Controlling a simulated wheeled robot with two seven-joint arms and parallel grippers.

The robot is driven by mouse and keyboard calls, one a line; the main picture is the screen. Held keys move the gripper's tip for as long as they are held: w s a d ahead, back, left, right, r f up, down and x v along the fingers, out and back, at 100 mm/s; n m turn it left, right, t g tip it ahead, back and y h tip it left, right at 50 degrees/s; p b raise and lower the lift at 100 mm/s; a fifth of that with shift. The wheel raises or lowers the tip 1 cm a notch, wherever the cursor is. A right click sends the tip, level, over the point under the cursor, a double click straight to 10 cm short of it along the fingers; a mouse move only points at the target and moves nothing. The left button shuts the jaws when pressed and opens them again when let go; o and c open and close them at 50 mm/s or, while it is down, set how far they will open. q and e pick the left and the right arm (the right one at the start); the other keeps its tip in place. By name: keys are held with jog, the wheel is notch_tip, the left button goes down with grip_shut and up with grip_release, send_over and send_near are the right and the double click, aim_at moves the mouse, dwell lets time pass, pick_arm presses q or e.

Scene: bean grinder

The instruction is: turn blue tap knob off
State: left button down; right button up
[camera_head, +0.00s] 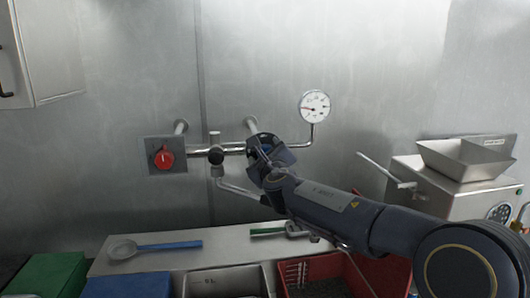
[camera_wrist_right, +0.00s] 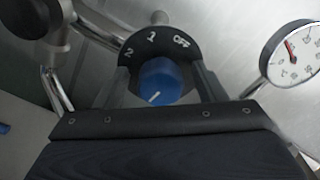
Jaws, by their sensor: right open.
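The blue tap knob (camera_wrist_right: 160,80) shows in the right wrist view in front of a dark dial plate (camera_wrist_right: 152,44) marked 2, 1 and OFF. A white line on the knob's face points to the lower left of the picture. My right gripper (camera_wrist_right: 161,88) is open, with one finger on each side of the knob; I cannot tell whether they touch it. In the head view my right gripper (camera_head: 266,152) is up at the wall pipe and hides most of the knob. My left gripper is not in view.
A pressure gauge (camera_head: 314,106) is right of the tap on the pipe. A red knob (camera_head: 163,158) on a wall plate is to the left. Below are a steel counter (camera_head: 225,240), a ladle with a blue handle (camera_head: 165,246) and a red bin (camera_head: 357,284). A grinder (camera_head: 440,195) stands right.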

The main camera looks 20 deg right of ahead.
jog(key=shift+w, duration=0.15)
jog(key=c, duration=1)
